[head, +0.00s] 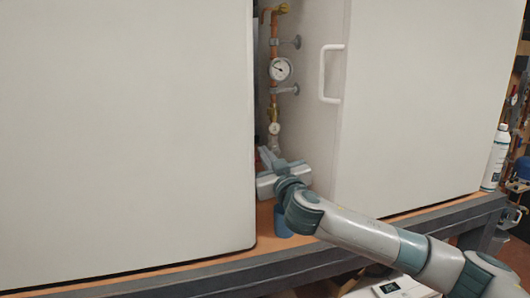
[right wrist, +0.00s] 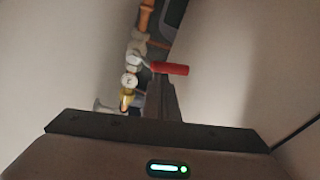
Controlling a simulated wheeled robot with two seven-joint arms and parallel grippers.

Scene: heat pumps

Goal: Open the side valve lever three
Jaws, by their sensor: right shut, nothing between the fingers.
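A red valve lever (right wrist: 170,68) sticks out to the right from a pale valve body (right wrist: 134,58) in the right wrist view. My right gripper (right wrist: 160,82) is shut and empty, its fingertips just below the lever in that view; I cannot tell whether they touch it. In the head view my right gripper (head: 268,155) reaches into the gap between two white cabinets, at the lower end of a vertical copper pipe (head: 274,60). The gripper hides much of the lower pipe, and the red lever is not clear there. My left gripper is not in view.
White cabinets (head: 125,130) and (head: 430,100) flank the narrow gap. A round gauge (head: 280,69) sits on the pipe, and a white handle (head: 329,73) is on the right cabinet side.

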